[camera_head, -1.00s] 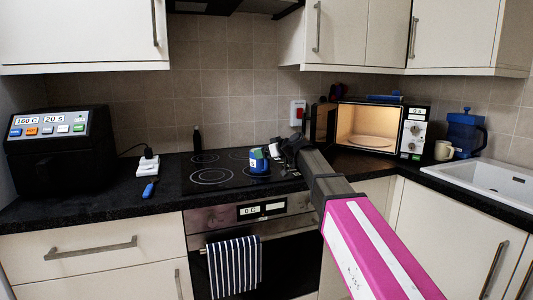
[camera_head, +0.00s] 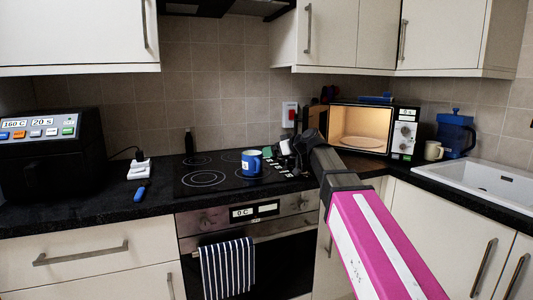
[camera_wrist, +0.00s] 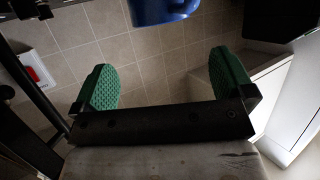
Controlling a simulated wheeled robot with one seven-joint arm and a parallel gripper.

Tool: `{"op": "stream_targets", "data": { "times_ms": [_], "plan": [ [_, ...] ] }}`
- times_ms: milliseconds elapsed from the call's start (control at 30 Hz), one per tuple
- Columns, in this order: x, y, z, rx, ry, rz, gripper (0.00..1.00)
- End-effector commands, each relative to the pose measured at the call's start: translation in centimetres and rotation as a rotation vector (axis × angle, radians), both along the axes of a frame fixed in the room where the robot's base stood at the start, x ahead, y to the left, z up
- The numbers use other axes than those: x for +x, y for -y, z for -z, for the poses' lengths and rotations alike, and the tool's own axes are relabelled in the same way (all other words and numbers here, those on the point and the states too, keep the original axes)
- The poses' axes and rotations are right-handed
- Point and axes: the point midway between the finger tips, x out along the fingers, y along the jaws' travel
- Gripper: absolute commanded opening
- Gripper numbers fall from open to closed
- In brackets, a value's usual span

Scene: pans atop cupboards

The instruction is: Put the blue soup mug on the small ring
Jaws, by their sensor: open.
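The blue soup mug (camera_head: 251,164) stands upright on the right side of the black hob (camera_head: 223,183). It covers the area under it, so I cannot tell how well it sits on a ring there. A small ring (camera_head: 197,161) shows empty at the back left of the hob. My gripper (camera_head: 272,151) is just behind and right of the mug, with a green finger pad showing. In the wrist view my gripper (camera_wrist: 164,82) is open with nothing between its green pads. The mug (camera_wrist: 160,10) is at the top edge there, beyond the fingertips and apart from them.
A larger ring (camera_head: 204,179) at the front left is empty. The lit microwave (camera_head: 359,128) stands open on the right, with a cream mug (camera_head: 433,150) beside it. The air fryer (camera_head: 45,150) is far left.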

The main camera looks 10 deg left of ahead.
Motion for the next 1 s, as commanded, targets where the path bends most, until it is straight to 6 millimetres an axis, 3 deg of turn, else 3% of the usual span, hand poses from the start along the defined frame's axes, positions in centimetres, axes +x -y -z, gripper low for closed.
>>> {"op": "stream_targets", "data": {
  "times_ms": [267, 1000],
  "plan": [
    [-1.1, 1.9, -0.8, 0.0, 0.0, 0.0, 1.0],
    [-1.1, 2.0, -0.8, 0.0, 0.0, 0.0, 1.0]
  ]
}}
